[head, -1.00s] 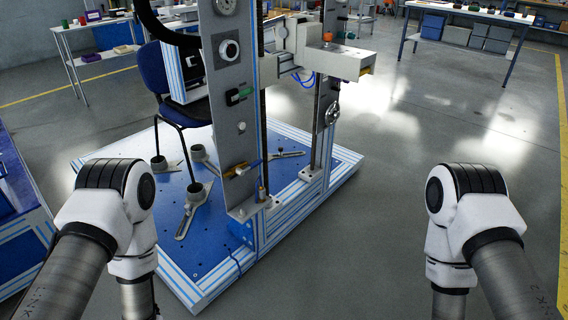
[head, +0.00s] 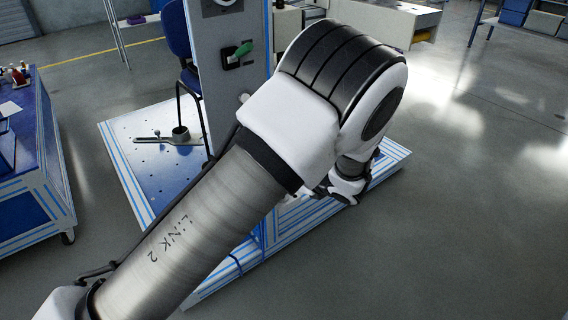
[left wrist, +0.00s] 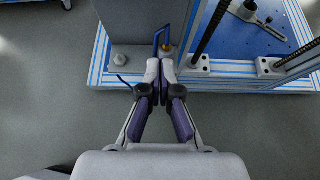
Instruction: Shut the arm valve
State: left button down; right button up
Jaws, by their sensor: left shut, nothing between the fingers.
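The arm valve shows in the left wrist view as a bent blue handle (left wrist: 155,38) with a small brass body (left wrist: 167,47), at the edge of the grey upright panel. My left gripper (left wrist: 161,70) is shut with nothing between its fingers. Its fingertips are just in front of the brass body and handle; I cannot tell whether they touch. My right gripper is not in view.
The rig stands on a blue and white striped base (head: 135,190). A blue chair (head: 177,30) is behind it, a blue workbench (head: 30,170) at left. The floor at right is clear.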

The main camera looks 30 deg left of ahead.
pick_arm(q)
jog(key=b+x, duration=0.8)
jog(key=x, duration=0.3)
notch_tip(320, 180, up, 5)
jog(key=p, duration=0.3)
jog(key=shift+s+f, duration=0.1)
jog(key=shift+f, duration=0.05)
